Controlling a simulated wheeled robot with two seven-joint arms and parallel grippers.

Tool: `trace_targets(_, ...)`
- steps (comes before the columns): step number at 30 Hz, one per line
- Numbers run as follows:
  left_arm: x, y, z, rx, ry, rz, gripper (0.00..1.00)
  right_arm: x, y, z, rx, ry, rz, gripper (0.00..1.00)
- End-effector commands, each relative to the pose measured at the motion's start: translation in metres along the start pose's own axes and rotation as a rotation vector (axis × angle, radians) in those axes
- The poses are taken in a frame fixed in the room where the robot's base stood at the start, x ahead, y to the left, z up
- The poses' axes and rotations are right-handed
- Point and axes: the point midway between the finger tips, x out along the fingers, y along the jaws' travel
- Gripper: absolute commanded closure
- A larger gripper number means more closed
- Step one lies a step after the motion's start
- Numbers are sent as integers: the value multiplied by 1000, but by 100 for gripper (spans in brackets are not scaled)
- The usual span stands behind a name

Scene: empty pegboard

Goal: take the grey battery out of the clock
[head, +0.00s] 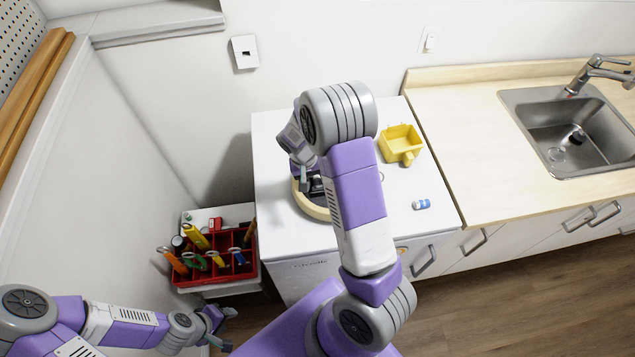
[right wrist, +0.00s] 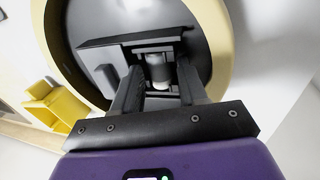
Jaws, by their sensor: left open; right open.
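The clock (head: 314,209) lies on the white worktop in the head view, its cream rim showing and much of it hidden behind my right arm. In the right wrist view the clock's cream rim (right wrist: 222,22) surrounds a dark back. The grey battery (right wrist: 157,71) sits in a dark recess there. My right gripper (right wrist: 160,82) is open, its two fingers reaching toward the recess on either side of the battery. I cannot tell whether they touch it. My left gripper (head: 224,325) is open and empty at the lower left of the head view, far from the clock.
A blue and white battery (head: 421,204) lies on the worktop, right of my right arm. A yellow bin (head: 401,143) stands behind it. A red tool caddy (head: 216,258) with several tools is lower left. A sink (head: 575,135) is at the far right.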

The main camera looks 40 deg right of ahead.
Motion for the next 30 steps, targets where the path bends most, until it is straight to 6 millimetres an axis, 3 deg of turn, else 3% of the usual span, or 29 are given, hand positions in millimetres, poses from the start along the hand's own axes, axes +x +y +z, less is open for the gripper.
trace_targets(7, 1, 0, 0, 0, 0, 0, 57, 8, 0, 3, -1, -10, 5, 60)
trace_targets(15, 1, 0, 0, 0, 0, 0, 57, 7, 0, 3, -1, -11, 6, 100)
trace_targets(25, 1, 0, 0, 0, 0, 0, 57, 3, 1, 2, -1, -8, 4, 100)
trace_targets(30, 1, 0, 0, 0, 0, 0, 57, -23, 6, 2, 1, -4, 1, 100)
